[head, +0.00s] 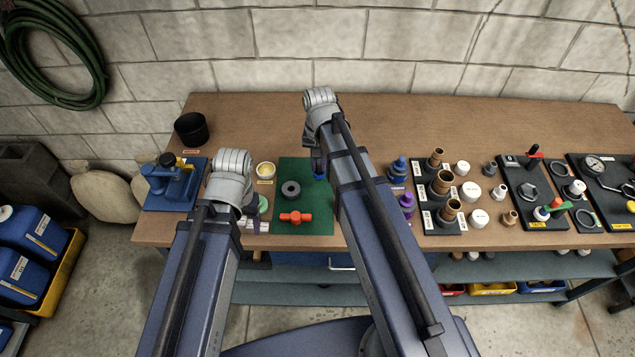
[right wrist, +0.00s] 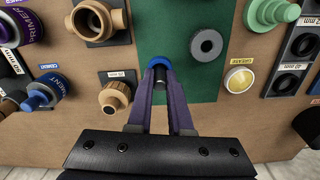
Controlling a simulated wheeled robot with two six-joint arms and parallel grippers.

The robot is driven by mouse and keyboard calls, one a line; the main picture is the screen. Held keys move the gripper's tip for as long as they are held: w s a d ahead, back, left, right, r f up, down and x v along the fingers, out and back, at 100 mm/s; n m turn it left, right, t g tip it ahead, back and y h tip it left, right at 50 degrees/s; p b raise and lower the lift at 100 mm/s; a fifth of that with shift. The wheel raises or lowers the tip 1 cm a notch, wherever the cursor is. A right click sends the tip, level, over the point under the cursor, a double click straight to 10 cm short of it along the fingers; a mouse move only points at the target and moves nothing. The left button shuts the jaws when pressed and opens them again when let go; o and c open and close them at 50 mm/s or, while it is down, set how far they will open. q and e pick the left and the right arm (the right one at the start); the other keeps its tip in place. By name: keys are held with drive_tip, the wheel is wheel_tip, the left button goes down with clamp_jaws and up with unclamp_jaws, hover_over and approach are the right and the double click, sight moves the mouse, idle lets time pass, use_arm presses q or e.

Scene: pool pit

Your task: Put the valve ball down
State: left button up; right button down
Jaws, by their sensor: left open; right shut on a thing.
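My right gripper (head: 319,172) is shut on the small blue valve ball (right wrist: 157,62), holding it at the fingertips. The ball also shows as a blue spot in the head view (head: 320,177), over the right edge of the green mat (head: 310,205). The wrist view cannot tell how high it is above the mat. On the mat lie a grey ring-shaped part (head: 291,189) and an orange T-shaped handle (head: 296,217), apart from the ball. My left gripper (head: 249,208) is open, left of the mat, its fingers mostly hidden by its own wrist.
A yellow grease pot (head: 265,170) and a green fitting (head: 262,203) stand left of the mat. A blue vise (head: 172,181) is further left. Right of my right arm are a purple can (head: 407,203) and a tray of brown fittings (head: 436,215).

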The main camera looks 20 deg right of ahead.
sight(319, 174)
drive_tip(key=shift+f+b, duration=2.1)
drive_tip(key=shift+f, duration=0.5)
drive_tip(key=shift+r, duration=0.15)
drive_tip(key=c, duration=0.8)
unclamp_jaws()
drive_tip(key=shift+c, duration=0.2)
wheel_tip(319, 174, up, 12)
drive_tip(key=p, duration=1.2)
drive_tip(key=s+a+n+h, duration=0.1)
drive_tip(key=s+a+n, duration=0.7)
drive_tip(key=s+a, duration=0.3)
drive_tip(key=s, duration=0.3)
drive_tip(key=shift+s+n, duration=0.15)
drive_tip(key=shift+n, duration=0.25)
